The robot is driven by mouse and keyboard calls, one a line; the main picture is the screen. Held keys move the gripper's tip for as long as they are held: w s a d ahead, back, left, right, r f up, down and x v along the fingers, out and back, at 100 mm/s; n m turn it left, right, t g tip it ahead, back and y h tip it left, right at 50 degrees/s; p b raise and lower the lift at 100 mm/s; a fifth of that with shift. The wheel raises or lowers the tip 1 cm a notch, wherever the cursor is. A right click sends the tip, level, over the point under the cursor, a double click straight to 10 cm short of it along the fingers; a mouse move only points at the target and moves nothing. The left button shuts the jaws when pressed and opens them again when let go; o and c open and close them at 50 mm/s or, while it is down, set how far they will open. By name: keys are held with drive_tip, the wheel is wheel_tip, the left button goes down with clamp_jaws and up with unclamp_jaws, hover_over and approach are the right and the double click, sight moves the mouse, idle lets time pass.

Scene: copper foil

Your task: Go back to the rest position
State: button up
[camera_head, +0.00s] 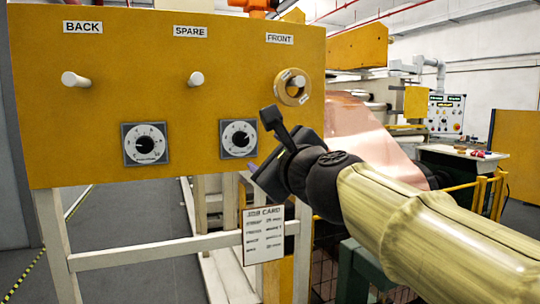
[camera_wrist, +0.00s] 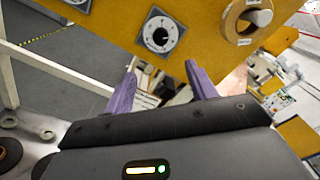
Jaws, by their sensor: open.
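My gripper (camera_wrist: 160,85) is open and empty in the wrist view, its two purple fingers apart with nothing between them. In the head view my gripper shows dark at the end of my sleeved arm, in front of the lower right part of the yellow board (camera_head: 110,85). A tape-like ring (camera_head: 292,87) hangs on the peg under the FRONT label. It also shows in the wrist view, up and right of my fingers. The BACK peg (camera_head: 76,79) and the SPARE peg (camera_head: 196,78) are bare.
Two dials, a left one (camera_head: 145,144) and a right one (camera_head: 238,138), sit low on the board. A job card (camera_head: 263,235) hangs on the white frame (camera_head: 180,247) below. Copper foil (camera_head: 365,135) runs on a machine behind my arm. Open floor lies at the left.

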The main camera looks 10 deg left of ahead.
drive_tip(key=shift+f, duration=0.1)
drive_tip(key=w+d+f+n+g+h+p, duration=0.1)
drive_tip(key=d+f+n+g+h, duration=0.35)
drive_tip(key=f, duration=0.95)
drive_tip(key=w+d+f+n+g+h+p, duration=0.1)
drive_tip(key=d+f+n+h+p, duration=0.1)
drive_tip(key=d+f+n, duration=0.65)
drive_tip(key=s+d+f+n+g+h, duration=0.1)
drive_tip(key=s+d+f+n+g, duration=0.1)
drive_tip(key=s+d+f, duration=0.2)
drive_tip(key=s+d+f+n+g+h, duration=0.1)
drive_tip(key=s+d+f+n+g, duration=0.1)
drive_tip(key=s+f, duration=0.4)
drive_tip(key=s+d+f+n+g+h+p, duration=0.1)
drive_tip(key=s+d+f+n+g, duration=0.2)
drive_tip(key=f, duration=0.9)
drive_tip(key=s+d, duration=0.2)
drive_tip(key=d, duration=0.2)
drive_tip(key=shift+s, duration=0.3)
drive_tip(key=c, duration=0.5)
drive_tip(key=shift+o, duration=0.2)
drive_tip(key=shift+w+a, duration=0.1)
